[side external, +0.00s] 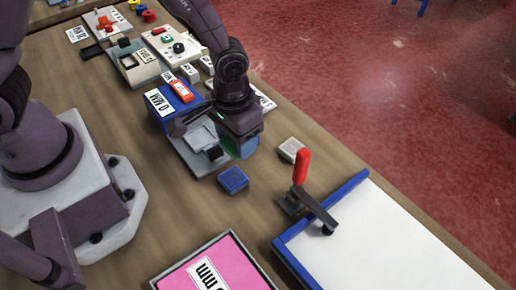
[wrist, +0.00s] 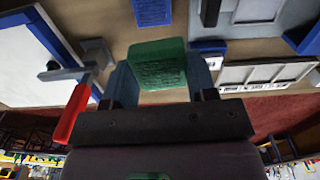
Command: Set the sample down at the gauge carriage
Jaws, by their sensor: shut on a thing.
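My gripper (side external: 238,146) is shut on a green sample (wrist: 160,64), a small textured block that shows between the two fingers in the wrist view. In the side view the sample is mostly hidden by my gripper. My gripper is at the right side of a gauge with a grey bed (side external: 190,153), a pale square plate and a small black block (side external: 215,153), which I take as the carriage. A blue panel marked "0 MM" (side external: 163,113) stands behind it. I cannot tell whether the sample touches the gauge or the table.
A blue block (side external: 233,180) and a grey block (side external: 291,150) lie nearby on the wooden table. A red-handled clamp (side external: 302,168) sits at a blue-edged white board (side external: 375,245). A pink tray (side external: 215,268) is at the front. Other labelled stations stand at the back.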

